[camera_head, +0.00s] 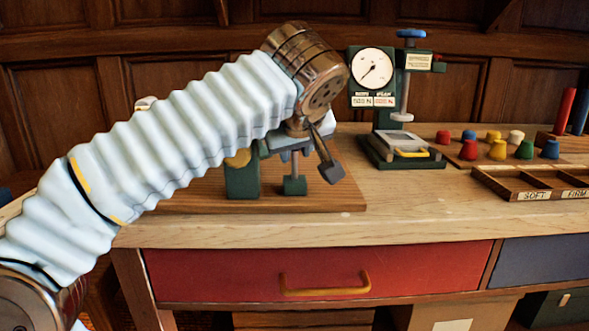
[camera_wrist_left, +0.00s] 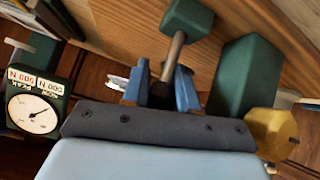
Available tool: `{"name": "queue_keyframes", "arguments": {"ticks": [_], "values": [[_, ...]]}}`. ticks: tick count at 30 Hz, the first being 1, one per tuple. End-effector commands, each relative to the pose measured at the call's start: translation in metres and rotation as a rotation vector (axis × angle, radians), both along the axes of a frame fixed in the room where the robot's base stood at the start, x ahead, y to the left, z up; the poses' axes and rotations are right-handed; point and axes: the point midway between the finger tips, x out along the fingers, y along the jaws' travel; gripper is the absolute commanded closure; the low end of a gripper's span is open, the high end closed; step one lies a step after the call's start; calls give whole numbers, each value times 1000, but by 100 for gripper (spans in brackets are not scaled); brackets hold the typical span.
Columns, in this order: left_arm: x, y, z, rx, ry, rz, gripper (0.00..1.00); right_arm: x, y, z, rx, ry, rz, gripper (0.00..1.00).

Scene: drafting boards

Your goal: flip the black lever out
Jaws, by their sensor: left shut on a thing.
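In the head view a toggle-clamp-like device with a green post (camera_head: 242,180) and a grey plunger on a green foot (camera_head: 294,185) stands on a wooden base board (camera_head: 330,200). My left gripper (camera_head: 291,150) is right over it, its fingers partly hidden by my wrist. In the left wrist view the blue fingers of my left gripper (camera_wrist_left: 158,85) are shut on a dark piece between them, apparently the black lever (camera_wrist_left: 160,96). A yellow part (camera_wrist_left: 268,125) sits beside the green block (camera_wrist_left: 245,75). My right gripper is not in view.
A green press with a dial gauge (camera_head: 372,69) stands just right of my wrist. Coloured pegs (camera_head: 494,137) and a divided wooden tray (camera_head: 525,183) are further right. The bench front with a red drawer (camera_head: 220,274) is clear.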

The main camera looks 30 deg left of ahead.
Motion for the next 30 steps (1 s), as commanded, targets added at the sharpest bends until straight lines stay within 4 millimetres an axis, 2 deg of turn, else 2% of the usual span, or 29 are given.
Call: {"name": "queue_keyframes", "arguments": {"ticks": [1, 8, 12, 21, 30], "values": [[-3, -2, -8, 22, -42, -2, 100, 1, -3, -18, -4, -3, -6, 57], [-12, -7, -7, 118, -196, -1, 100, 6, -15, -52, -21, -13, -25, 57], [-16, -10, -6, 163, -268, -1, 100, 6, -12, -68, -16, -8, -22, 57], [-21, -13, -3, 218, -358, 0, 100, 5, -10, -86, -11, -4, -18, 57], [-22, -14, -1, 230, -375, 0, 100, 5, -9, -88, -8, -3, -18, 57]]}}
